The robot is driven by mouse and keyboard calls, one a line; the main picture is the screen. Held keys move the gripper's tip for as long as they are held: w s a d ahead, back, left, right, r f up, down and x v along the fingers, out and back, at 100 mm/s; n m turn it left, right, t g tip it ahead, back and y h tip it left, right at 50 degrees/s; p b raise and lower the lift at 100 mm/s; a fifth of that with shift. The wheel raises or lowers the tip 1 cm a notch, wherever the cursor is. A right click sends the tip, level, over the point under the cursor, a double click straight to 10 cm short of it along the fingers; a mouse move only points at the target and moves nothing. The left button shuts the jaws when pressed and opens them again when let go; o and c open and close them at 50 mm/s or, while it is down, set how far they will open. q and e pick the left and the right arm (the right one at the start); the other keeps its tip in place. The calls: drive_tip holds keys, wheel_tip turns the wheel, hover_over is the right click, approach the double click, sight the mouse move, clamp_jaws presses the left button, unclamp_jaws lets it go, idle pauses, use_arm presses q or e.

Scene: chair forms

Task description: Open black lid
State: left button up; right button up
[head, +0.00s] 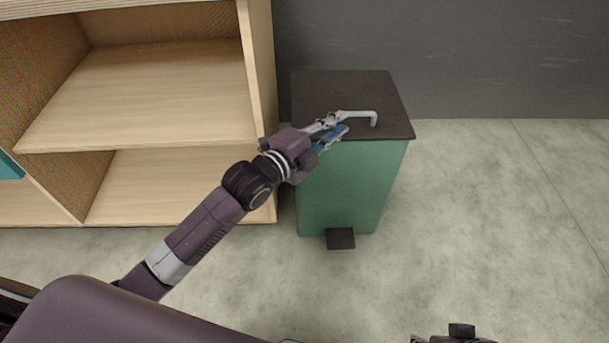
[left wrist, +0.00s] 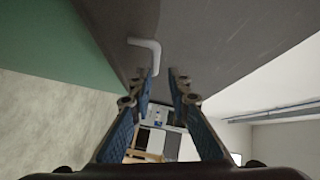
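The black lid (head: 345,88) lies flat and closed on top of a green bin (head: 350,185) in the head view. A light grey bent handle (head: 374,117) is on the lid near its front right part. The handle also shows in the left wrist view (left wrist: 147,44), just ahead of the fingertips, with one end close to the left-hand finger. My left gripper (head: 336,125) is at the front of the lid beside the handle. Its fingers stand apart with nothing between them. Contact with the handle is unclear. My right gripper (head: 455,338) is mostly cut off at the bottom edge.
A wooden shelf unit (head: 260,75) stands close on the bin's left. A dark wall (head: 480,60) is behind the bin. A black pedal (head: 340,238) sticks out at the bin's base. The floor (head: 500,210) to the right and in front is clear.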

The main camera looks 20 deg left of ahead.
use_arm(q)
drive_tip(key=s+a+f+n+g+y+p, duration=0.1)
drive_tip(key=s+a+f+n+y+p, duration=0.2)
drive_tip(key=s+f+n+p, duration=0.6)
wheel_tip(320, 180, down, 2)
drive_tip(key=a+n+p, duration=0.1)
drive_tip(key=n+p, duration=0.3)
drive_tip(key=p, duration=0.3)
drive_tip(key=shift+s+a+n+y, duration=0.2)
drive_tip(key=shift+a+n+y, duration=0.1)
drive_tip(key=shift+a, duration=0.05)
